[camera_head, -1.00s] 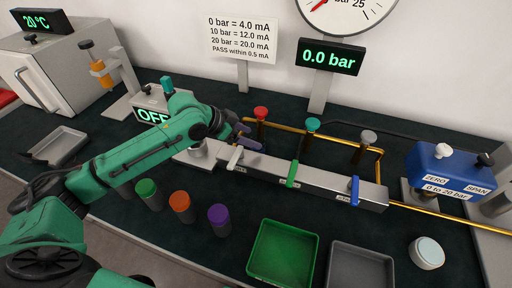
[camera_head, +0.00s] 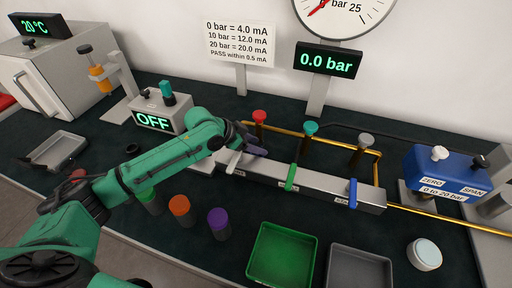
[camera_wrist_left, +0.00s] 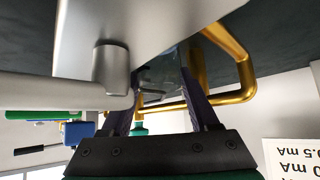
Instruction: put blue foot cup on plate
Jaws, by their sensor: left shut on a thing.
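I make out no blue foot cup and no plate. My left gripper (camera_head: 256,148) is at the left end of the grey valve block (camera_head: 325,186), beside its white lever (camera_head: 233,160) and in front of the red knob (camera_head: 260,117). In the left wrist view, the two dark fingers (camera_wrist_left: 162,105) flank a dark, see-through thing (camera_wrist_left: 163,75) that I cannot identify. The white lever (camera_wrist_left: 60,88) and its grey hub (camera_wrist_left: 112,68) are close to the left finger. My right gripper is not in view.
A green tray (camera_head: 252,268), a dark grey tray (camera_head: 333,270) and a white round pot (camera_head: 424,254) stand at the front. Orange (camera_head: 181,208) and purple (camera_head: 219,220) capped cylinders stand near my arm. A brass pipe (camera_head: 377,160) runs behind the block. A blue transmitter (camera_head: 447,166) is at right.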

